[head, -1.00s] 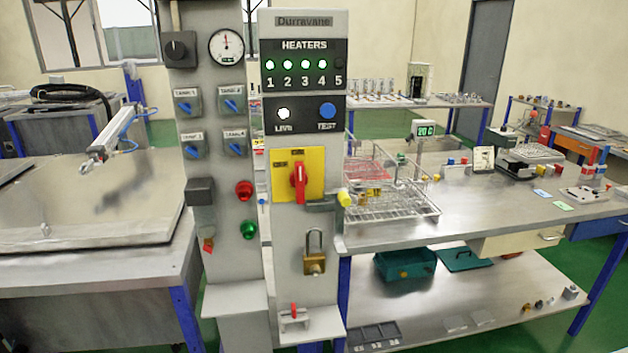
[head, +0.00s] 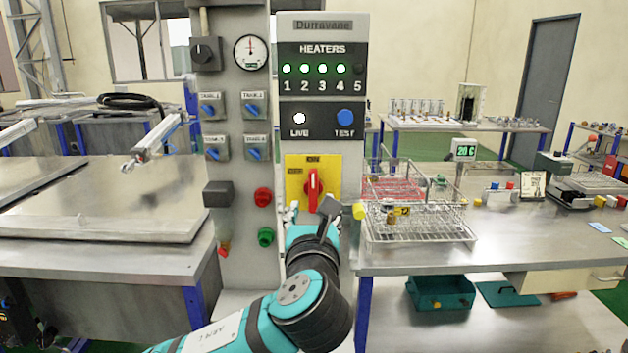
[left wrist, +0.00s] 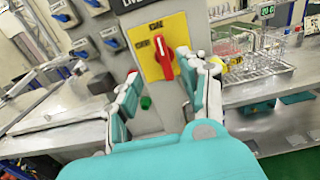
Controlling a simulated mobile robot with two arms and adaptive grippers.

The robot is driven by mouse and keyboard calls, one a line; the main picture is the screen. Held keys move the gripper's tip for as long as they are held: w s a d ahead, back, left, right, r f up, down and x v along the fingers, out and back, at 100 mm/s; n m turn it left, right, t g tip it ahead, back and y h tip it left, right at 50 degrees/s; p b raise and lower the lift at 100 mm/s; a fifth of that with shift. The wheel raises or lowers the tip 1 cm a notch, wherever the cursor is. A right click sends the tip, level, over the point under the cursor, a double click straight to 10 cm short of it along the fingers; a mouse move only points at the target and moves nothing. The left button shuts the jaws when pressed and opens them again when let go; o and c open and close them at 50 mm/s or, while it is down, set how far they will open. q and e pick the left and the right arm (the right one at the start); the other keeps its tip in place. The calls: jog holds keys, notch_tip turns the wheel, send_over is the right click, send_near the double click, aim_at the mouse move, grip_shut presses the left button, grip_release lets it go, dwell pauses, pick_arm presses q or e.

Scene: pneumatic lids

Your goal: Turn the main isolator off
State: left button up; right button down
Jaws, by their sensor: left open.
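The main isolator is a red rotary handle (head: 312,188) on a yellow plate (head: 330,164), low on the grey Durravane panel. The handle points upright in the head view. The white LIVE lamp (head: 299,118) is lit, and heater lamps 1 to 3 and their neighbour 4 glow green; lamp 5 is dark. My left gripper (head: 312,214) is just below and in front of the isolator, open and empty. In the left wrist view its fingers (left wrist: 160,76) spread either side of the red handle (left wrist: 163,58), apart from it. My arm hides the panel's lower part. My right gripper is not in view.
A red button (head: 263,197) and a green button (head: 266,237) sit on the column to the left. A wire basket (head: 420,222) stands on the steel bench to the right.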

aim_at(313, 183)
pick_arm(q)
jog(key=w+p, duration=0.2)
jog(key=w, duration=1.1)
jog(key=shift+w+d, duration=0.15)
jog(key=shift+w, duration=0.1)
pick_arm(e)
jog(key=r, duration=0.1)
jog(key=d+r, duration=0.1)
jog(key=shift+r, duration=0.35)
pick_arm(q)
jog(key=c, duration=0.9)
jog(key=shift+o, duration=0.2)
